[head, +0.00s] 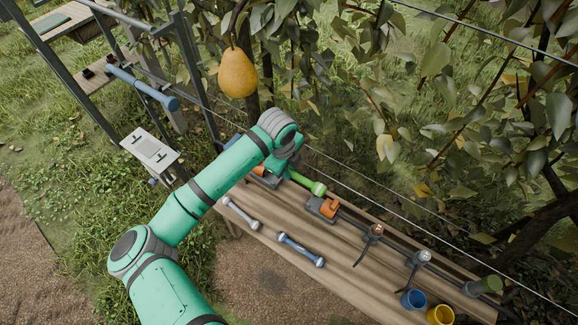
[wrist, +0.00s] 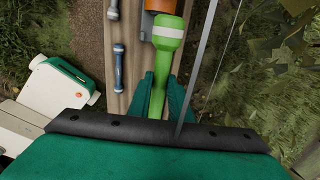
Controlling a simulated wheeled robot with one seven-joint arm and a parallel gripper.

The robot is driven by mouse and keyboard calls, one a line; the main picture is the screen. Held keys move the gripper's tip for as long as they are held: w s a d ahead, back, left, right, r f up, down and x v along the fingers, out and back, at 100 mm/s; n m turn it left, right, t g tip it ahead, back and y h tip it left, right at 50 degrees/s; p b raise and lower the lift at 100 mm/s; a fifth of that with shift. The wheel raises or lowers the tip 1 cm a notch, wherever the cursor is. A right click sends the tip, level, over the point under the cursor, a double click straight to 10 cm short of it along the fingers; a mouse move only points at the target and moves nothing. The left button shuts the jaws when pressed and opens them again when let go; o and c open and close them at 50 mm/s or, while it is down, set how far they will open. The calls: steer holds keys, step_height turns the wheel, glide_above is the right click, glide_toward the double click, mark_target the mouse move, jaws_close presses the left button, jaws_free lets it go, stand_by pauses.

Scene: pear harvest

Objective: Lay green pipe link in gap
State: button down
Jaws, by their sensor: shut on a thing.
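The green pipe link (head: 306,183) shows at the far end of my arm in the head view, above the wooden bench (head: 232,202). In the wrist view the link (wrist: 165,52) runs away from my gripper (wrist: 160,98), with a wide white-banded end. My gripper is shut on it, one finger on each side. An orange holder (head: 323,207) on a dark base sits just right of the link; in the wrist view an orange part (wrist: 163,5) is beyond its far end. Another orange part (head: 260,170) is partly hidden by my arm. I cannot tell whether the link is seated.
A grey link (head: 241,214) and a blue link (head: 300,250) lie on the bench's near side. Blue (head: 412,299) and yellow (head: 440,315) cups stand right. A pear (head: 237,73) hangs above.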

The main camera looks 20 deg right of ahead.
step_height(320, 180, down, 2)
steer(key=shift+w+f, duration=0.1)
steer(key=shift+w, duration=0.05)
steer(key=shift+a+f, duration=0.25)
steer(key=shift+f, duration=0.4)
steer(key=shift+s+d+f, duration=0.15)
steer(key=shift+d+f, duration=0.05)
steer(key=shift+f, duration=0.35)
steer(key=shift+s+d+f, duration=0.1)
steer(key=shift+d+f, duration=0.1)
steer(key=shift+f, duration=0.3)
steer(key=shift+a, duration=0.2)
steer(key=shift+w, duration=0.2)
steer(key=shift+f, duration=1.3)
steer(key=c, duration=1.5)
jaws_free()
steer(key=shift+c, duration=0.2)
